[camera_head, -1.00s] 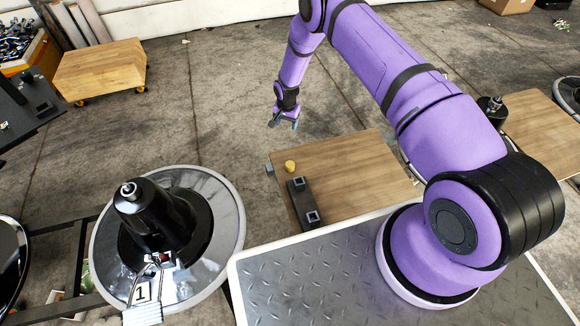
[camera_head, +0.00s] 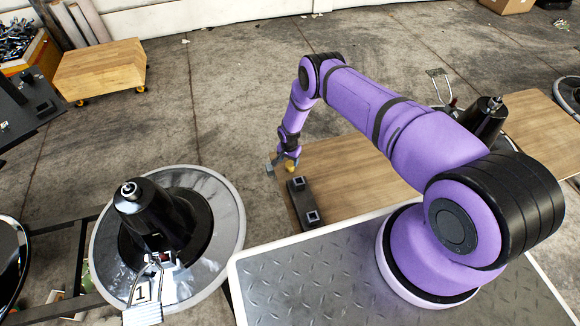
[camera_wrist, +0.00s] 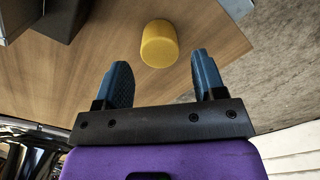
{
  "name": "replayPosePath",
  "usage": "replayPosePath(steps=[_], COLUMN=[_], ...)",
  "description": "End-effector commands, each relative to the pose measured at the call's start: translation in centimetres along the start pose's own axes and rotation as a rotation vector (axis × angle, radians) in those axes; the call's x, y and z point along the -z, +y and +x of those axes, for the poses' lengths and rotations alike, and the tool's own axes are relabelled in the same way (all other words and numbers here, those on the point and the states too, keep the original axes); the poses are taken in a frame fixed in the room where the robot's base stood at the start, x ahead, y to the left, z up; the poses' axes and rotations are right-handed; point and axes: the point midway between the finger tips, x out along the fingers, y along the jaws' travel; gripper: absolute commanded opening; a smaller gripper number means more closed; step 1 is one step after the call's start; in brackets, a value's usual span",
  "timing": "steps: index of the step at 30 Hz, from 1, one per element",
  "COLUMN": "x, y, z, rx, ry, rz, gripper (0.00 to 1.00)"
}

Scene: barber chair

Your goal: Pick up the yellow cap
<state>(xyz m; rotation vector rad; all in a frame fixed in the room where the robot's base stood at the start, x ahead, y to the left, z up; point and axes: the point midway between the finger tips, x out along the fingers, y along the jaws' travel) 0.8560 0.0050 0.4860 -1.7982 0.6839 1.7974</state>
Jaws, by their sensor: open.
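The yellow cap (camera_wrist: 159,44) is a short round cylinder standing on a wooden board (camera_wrist: 100,70). In the head view the cap (camera_head: 290,167) is at the board's far left corner, partly covered by my gripper (camera_head: 287,158). In the wrist view my gripper (camera_wrist: 161,80) is open, with its two blue fingers apart and nothing between them. The cap lies just beyond the fingertips, roughly centred between them. I cannot tell the height of the fingertips above the board.
A black bar with two square posts (camera_head: 303,202) lies on the board close to the cap. A black cone on a round metal base (camera_head: 224,252) stands to the left. Bare board (camera_head: 345,170) lies right of the cap.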

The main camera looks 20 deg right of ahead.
Motion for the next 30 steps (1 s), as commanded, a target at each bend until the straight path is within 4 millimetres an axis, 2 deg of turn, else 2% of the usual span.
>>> replayPosePath(steps=[15, 25, 26, 30], x=[0.0, 0.0, 0.0, 0.0], y=[0.2, 0.2, 0.2, 0.1], z=[4.9, 5.3, 5.3, 5.2], rx=[-0.001, -0.001, -0.001, 0.0], ry=[-0.001, -0.001, -0.001, -0.001], rz=[0.001, 0.0, 0.0, 0.0], gripper=[0.64, 0.64, 0.61, 0.29])
